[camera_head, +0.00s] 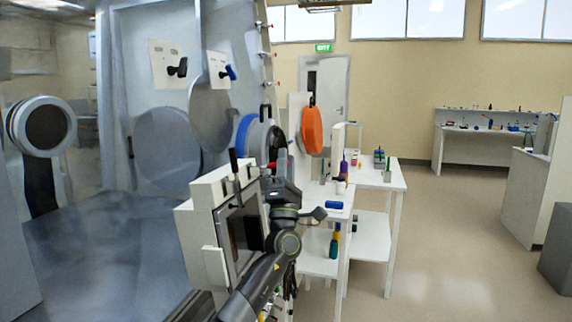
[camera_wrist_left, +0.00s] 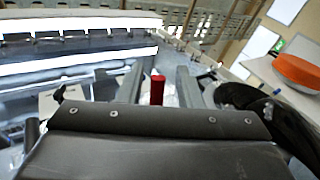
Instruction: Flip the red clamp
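The red clamp shows as an upright red handle (camera_wrist_left: 157,90) in the left wrist view. A small red bit by the gripper in the head view (camera_head: 271,165) looks like the same clamp. My left gripper (camera_wrist_left: 158,88) has its two grey fingers apart, one on each side of the red handle. Gaps show between the handle and both fingers, so it is open. In the head view my left gripper (camera_head: 270,182) is at the glovebox front, and the arm partly covers this area. The lower part of the clamp is hidden by the gripper body. My right gripper is not in view.
A white box with a dark panel (camera_head: 240,228) stands close left of my arm. A large orange disc (camera_head: 312,131) and a blue-rimmed round port are just beyond. A white table (camera_head: 387,182) with bottles stands to the right. The floor (camera_head: 450,240) farther right is clear.

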